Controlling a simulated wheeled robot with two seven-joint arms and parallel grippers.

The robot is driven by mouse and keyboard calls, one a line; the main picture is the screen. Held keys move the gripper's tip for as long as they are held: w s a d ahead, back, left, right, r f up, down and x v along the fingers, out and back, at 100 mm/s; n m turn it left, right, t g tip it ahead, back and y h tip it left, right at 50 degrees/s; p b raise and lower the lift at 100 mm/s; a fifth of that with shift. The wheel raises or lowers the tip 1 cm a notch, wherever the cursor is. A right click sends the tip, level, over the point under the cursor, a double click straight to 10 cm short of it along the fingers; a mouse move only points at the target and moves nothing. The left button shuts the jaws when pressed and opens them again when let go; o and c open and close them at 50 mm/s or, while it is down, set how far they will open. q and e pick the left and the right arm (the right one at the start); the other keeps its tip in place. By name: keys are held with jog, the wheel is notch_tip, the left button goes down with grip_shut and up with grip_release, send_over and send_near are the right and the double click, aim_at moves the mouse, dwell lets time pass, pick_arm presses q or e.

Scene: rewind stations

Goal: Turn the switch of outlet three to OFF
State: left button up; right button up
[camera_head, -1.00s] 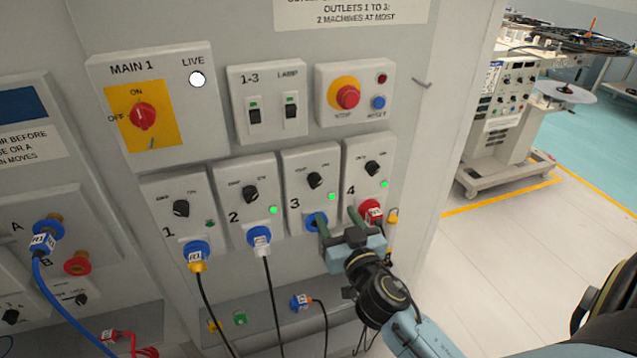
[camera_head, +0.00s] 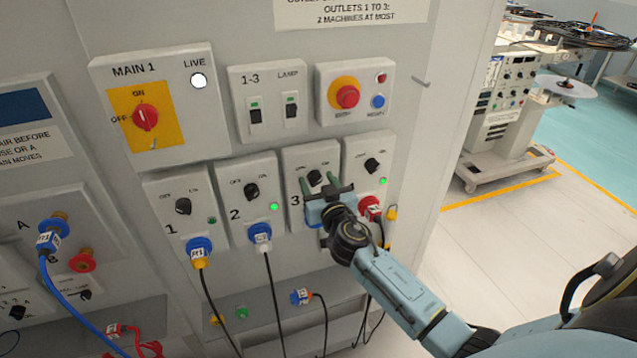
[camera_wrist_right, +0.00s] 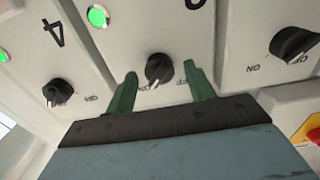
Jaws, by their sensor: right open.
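Outlet three's switch is a black rotary knob (camera_head: 314,176) on a pale panel. In the right wrist view, which is upside down, the knob (camera_wrist_right: 158,70) sits between my gripper's two green fingers, and its pale mark points towards the lower left, by a partly hidden label. Outlet three's lamp (camera_wrist_right: 97,15) is lit green. My right gripper (camera_head: 318,183) is open, one finger on each side of the knob; whether they touch it I cannot tell. The gripper covers outlet three's socket in the head view. My left gripper is out of view.
Neighbouring knobs of outlet two (camera_head: 251,191) and outlet four (camera_head: 372,165) sit close on either side. Above is a red stop button (camera_head: 347,97). Plugs with cables hang from outlets one and two. A loose blue plug (camera_head: 300,296) lies on the ledge below.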

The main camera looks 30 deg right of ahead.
jog(key=c, duration=1)
jog(key=shift+n, duration=0.5)
jog(key=n+b, duration=0.1)
jog(key=n, duration=0.6)
jog(key=shift+a, duration=0.15)
jog(key=n, duration=0.5)
jog(key=shift+f, duration=0.1)
jog(key=n, duration=0.4)
jog(key=shift+f+n, duration=0.1)
jog(key=shift+n, duration=0.6)
